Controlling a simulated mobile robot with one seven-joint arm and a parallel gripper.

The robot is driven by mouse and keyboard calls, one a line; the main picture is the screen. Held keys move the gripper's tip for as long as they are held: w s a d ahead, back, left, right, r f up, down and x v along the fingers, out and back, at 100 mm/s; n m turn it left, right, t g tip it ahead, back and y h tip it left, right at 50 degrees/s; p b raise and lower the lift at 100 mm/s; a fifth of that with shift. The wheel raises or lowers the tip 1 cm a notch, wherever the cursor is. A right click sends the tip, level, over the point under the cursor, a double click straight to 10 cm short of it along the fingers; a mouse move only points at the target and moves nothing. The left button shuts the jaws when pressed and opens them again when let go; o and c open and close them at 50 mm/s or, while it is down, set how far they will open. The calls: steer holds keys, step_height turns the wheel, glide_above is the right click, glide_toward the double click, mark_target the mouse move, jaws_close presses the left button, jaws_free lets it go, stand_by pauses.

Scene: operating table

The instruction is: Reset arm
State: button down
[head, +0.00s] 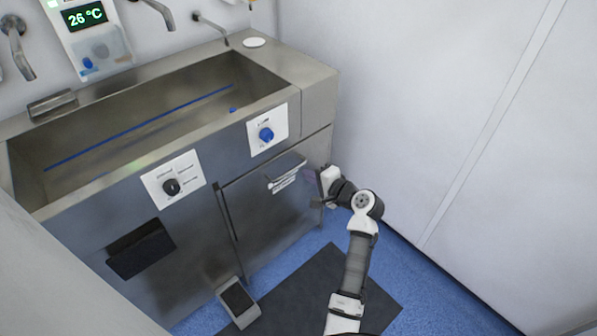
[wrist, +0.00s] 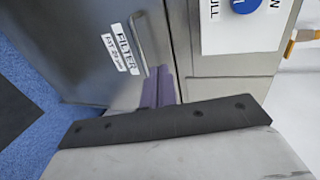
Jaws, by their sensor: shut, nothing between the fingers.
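My gripper (head: 312,176) is at the right end of the steel sink unit's front, close to the lower cabinet door (head: 262,215). In the wrist view, its purple fingers (wrist: 159,88) are together with nothing between them. They point toward the steel front, beside the door handle (wrist: 146,43) and the white FILTER label (wrist: 120,54). I cannot tell whether the fingertips touch the steel. My arm (head: 355,262) is bent, reaching up from the bottom of the head view and then turning left at the wrist.
The sink unit (head: 318,88) has a blue knob (head: 266,134) and a black knob (head: 171,187) on its front. A white wall (head: 440,110) stands close on the right. A pedal (head: 238,300) and a dark mat (head: 300,290) are on the blue floor.

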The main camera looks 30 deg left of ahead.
steer(key=shift+v, duration=1.3)
